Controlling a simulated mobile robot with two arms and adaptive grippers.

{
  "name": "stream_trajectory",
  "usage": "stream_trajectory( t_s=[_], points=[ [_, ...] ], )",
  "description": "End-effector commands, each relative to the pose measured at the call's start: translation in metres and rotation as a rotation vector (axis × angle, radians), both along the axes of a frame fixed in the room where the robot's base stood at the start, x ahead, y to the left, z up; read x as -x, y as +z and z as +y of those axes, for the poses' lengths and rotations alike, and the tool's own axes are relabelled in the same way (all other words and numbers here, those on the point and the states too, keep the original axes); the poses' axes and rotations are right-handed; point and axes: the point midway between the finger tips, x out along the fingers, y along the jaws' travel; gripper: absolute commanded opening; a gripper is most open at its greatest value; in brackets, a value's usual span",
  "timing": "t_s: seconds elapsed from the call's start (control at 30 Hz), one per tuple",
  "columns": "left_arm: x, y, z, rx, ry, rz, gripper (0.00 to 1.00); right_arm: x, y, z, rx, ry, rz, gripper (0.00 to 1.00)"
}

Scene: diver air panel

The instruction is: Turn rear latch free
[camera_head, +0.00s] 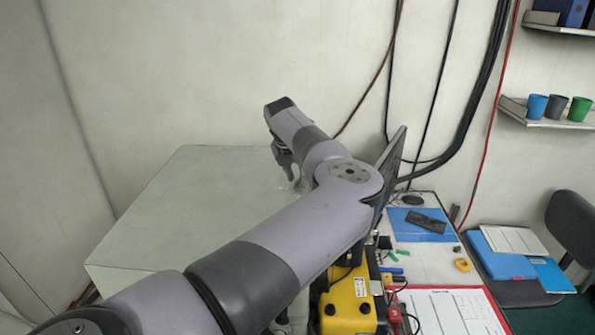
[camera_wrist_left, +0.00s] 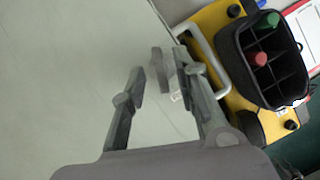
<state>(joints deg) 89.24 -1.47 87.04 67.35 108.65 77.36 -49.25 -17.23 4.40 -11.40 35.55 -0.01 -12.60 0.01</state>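My left arm reaches across the head view to the far side of a pale grey-green cabinet top (camera_head: 190,215). My left gripper (camera_head: 288,170) points down near its far right edge. In the left wrist view the gripper (camera_wrist_left: 158,68) is open, its two dark fingers apart. A small dark grey lever, which looks like the rear latch (camera_wrist_left: 160,70), lies between the fingertips, nearer the right-hand finger. I cannot tell whether it touches that finger. The gripper and arm hide the latch in the head view. My right gripper is in neither view.
A yellow case (camera_head: 350,302) stands right of the cabinet, under my arm. Its dark divided pouch (camera_wrist_left: 268,60) holds a green and a red item. A dark upright screen (camera_head: 388,170) stands close to my forearm. Cables hang on the wall behind. The cabinet's left side is clear.

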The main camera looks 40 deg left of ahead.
Motion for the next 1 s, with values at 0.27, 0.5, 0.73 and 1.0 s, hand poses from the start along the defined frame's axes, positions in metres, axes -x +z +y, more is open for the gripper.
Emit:
stream_trajectory(
  t_s=[0.27,0.5,0.73,1.0],
  points=[
    [-0.0009,-0.0019,0.0000,0.001,0.000,-0.001,0.28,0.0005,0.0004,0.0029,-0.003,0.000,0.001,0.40],
    [-0.0008,-0.0017,-0.0002,0.001,0.000,0.000,0.13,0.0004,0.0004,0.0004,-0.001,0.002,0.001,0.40],
    [-0.0007,-0.0015,-0.0001,0.001,0.000,0.000,0.00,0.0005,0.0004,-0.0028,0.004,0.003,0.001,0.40],
    [-0.0007,-0.0013,-0.0001,0.001,0.000,0.000,0.00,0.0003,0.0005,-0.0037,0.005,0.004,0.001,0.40]
  ],
)
